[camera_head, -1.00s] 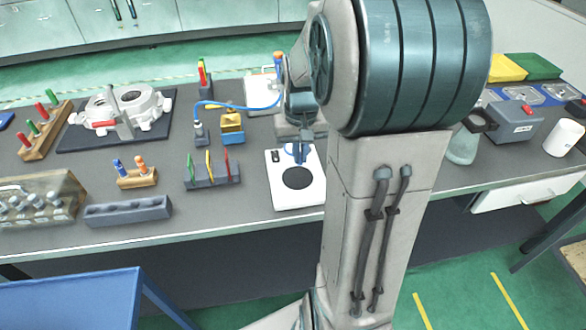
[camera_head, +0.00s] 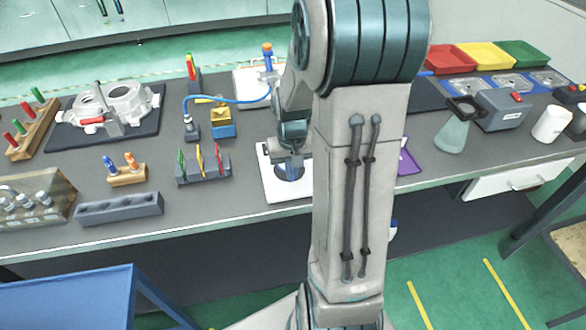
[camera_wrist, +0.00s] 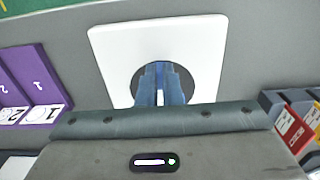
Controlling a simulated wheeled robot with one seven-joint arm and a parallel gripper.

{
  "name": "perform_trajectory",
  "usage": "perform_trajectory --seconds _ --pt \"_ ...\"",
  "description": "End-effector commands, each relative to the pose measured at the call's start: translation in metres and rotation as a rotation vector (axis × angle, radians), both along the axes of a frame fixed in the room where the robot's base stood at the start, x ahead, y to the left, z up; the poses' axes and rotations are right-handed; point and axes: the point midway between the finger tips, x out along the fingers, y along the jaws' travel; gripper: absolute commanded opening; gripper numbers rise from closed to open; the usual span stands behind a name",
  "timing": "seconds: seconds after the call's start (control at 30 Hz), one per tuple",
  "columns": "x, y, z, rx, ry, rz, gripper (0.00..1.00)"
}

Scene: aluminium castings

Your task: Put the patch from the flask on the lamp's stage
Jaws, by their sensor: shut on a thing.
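My gripper (camera_wrist: 160,88) is shut, its blue fingers pointing down at the dark round disc (camera_wrist: 138,87) on a white plate (camera_wrist: 112,45), which looks like the lamp's stage. A thin pale sliver (camera_wrist: 160,97) shows between the fingers; it looks like the patch, mostly hidden by them. I cannot tell whether it touches the disc. In the head view my gripper (camera_head: 291,170) is over the same white plate (camera_head: 272,190), partly hidden by my arm. The glass flask (camera_head: 452,134), conical with a dark collar, stands at the right of the bench.
A rack with green, yellow and red pieces (camera_head: 203,171) stands just left of the plate. A purple board (camera_head: 408,163) lies to its right. A grey box with a red button (camera_head: 503,108) is beside the flask. The bench front edge is close to the plate.

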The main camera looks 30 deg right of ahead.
Motion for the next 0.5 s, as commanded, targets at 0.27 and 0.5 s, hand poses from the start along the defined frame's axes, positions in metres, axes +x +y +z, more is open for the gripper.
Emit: perform_trajectory --seconds 0.27,0.5 --pt "-0.0001 0.0001 -0.0013 0.000 0.000 0.000 0.27" --pt "0.0000 -0.0001 0.0049 0.000 0.000 0.000 0.27"
